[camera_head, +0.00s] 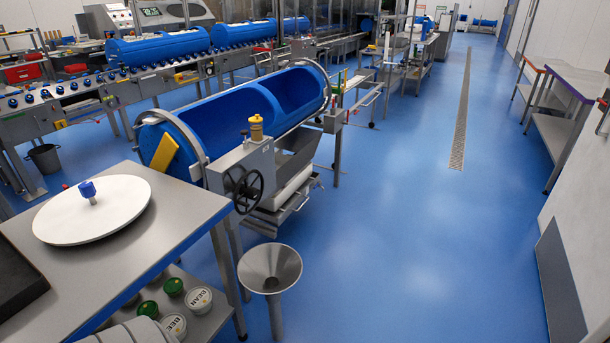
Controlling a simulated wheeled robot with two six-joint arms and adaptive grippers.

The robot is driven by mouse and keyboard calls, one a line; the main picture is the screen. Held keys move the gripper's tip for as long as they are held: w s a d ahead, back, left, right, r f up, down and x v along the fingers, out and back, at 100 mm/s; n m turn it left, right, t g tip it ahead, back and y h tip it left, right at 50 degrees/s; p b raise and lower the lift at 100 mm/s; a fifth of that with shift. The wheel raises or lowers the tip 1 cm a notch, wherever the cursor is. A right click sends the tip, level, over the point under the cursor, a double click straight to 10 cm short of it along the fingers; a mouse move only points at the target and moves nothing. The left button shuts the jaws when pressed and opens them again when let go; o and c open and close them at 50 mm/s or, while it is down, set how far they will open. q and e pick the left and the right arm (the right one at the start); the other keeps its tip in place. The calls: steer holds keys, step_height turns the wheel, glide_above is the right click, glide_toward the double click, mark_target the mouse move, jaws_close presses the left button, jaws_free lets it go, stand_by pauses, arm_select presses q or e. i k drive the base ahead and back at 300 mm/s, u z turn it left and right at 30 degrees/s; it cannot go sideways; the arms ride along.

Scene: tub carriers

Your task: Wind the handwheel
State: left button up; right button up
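The handwheel (249,191) is a dark spoked wheel on the near end of a grey metal housing (245,160). The housing sits at the right side of a large open blue tub (225,122) held in a steel ring frame. A brass-coloured fitting (256,127) stands on top of the housing. The wheel looks unobstructed from the front, and nothing touches it. Neither of my grippers shows in the head view.
A steel table (130,245) with a white disc (92,209) stands at the front left, with lidded pots (198,299) on its lower shelf. A steel funnel (270,268) stands just in front of the wheel. Blue floor (405,240) is open to the right.

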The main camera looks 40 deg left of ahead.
mark_target(254, 193)
steer(key=z, duration=0.05)
steer(key=i, duration=1.4)
steer(key=u, duration=0.7)
steer(key=i, duration=0.9)
steer(key=u, duration=0.8)
